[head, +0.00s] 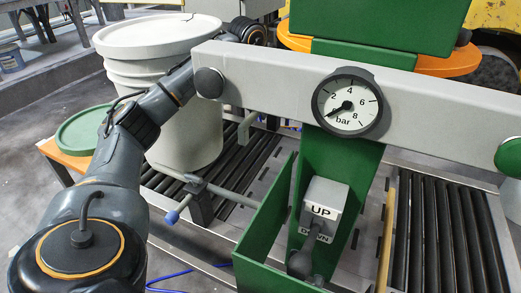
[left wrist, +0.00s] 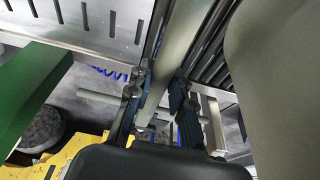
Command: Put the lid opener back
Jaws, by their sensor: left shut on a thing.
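In the left wrist view my left gripper (left wrist: 163,90) is shut on a pale grey bar, which I take as the lid opener (left wrist: 177,55). The bar runs up the picture between the fingertips. In the head view my left arm reaches past the white pail (head: 187,125), and its fingers are hidden behind the press beam. A pale hooked piece (head: 247,126) hangs just below the beam, perhaps the opener's end. The pail has a white lid (head: 155,32) on top. Its wall fills the right of the left wrist view (left wrist: 285,80). My right gripper is not in view.
The grey press beam (head: 435,98) with a gauge (head: 347,103) crosses close in front. The green press column (head: 338,165) carries an UP/DOWN lever box (head: 323,205). A grey rod (head: 215,191) crosses the roller conveyor's front. A green lid (head: 82,132) lies at the left.

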